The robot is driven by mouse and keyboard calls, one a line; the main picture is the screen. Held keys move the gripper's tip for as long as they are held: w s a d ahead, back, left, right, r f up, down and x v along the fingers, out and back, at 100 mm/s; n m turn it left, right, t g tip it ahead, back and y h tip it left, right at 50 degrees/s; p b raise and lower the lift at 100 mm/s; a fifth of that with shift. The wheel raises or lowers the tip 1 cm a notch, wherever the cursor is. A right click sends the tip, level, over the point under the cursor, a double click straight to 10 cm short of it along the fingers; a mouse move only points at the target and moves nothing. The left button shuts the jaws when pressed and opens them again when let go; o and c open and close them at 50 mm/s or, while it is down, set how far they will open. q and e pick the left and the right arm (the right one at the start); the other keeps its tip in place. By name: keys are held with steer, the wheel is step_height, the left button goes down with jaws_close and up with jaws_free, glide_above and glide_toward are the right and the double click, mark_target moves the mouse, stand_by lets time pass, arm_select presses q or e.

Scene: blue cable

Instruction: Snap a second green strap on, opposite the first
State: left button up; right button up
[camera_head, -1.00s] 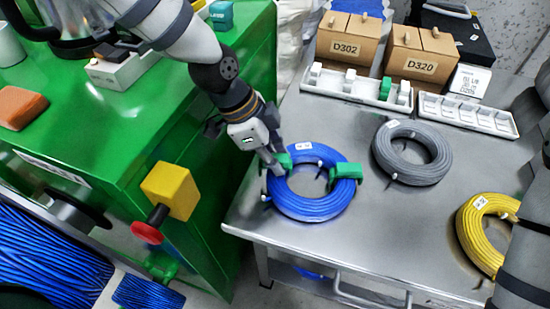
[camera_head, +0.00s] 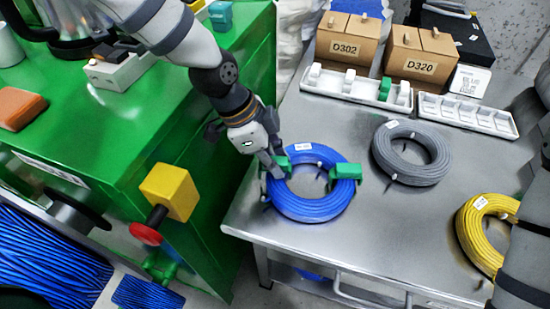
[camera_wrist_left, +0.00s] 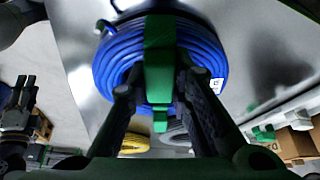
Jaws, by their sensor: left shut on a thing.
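The blue cable coil (camera_head: 312,207) lies flat on the metal table. One green strap (camera_head: 345,171) sits on the coil's right side. A second green strap (camera_head: 284,162) is at the coil's left side, opposite the first. My left gripper (camera_head: 275,168) is shut on this second strap. In the left wrist view, the held strap (camera_wrist_left: 160,70) is between the fingers and lies across the blue coil (camera_wrist_left: 108,68). Whether it is snapped around the cable is hidden. My right gripper (camera_wrist_left: 18,105) shows small and dark at the left of the left wrist view.
A grey coil (camera_head: 410,153) and a yellow coil (camera_head: 480,232) lie to the right. A white holder (camera_head: 345,86) with a green piece and an empty white tray (camera_head: 465,115) stand behind, before boxes D302 (camera_head: 346,45) and D320 (camera_head: 420,55). A green cabinet (camera_head: 215,200) adjoins the left.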

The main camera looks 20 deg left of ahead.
mark_target(284, 160)
arm_select(q)
steer(key=shift+f, duration=0.15)
stand_by(0.3)
steer(key=o, duration=1)
steer(key=shift+o, duration=0.2)
step_height(284, 160, up, 2)
steer(key=shift+r+p, duration=0.25)
steer(key=shift+p, duration=0.1)
step_height(284, 160, up, 2)
steer(key=shift+r, duration=1.3)
arm_select(e)
steer(key=shift+w+r+t, duration=0.4)
steer(key=shift+w+r, duration=0.4)
steer(key=shift+w, duration=0.05)
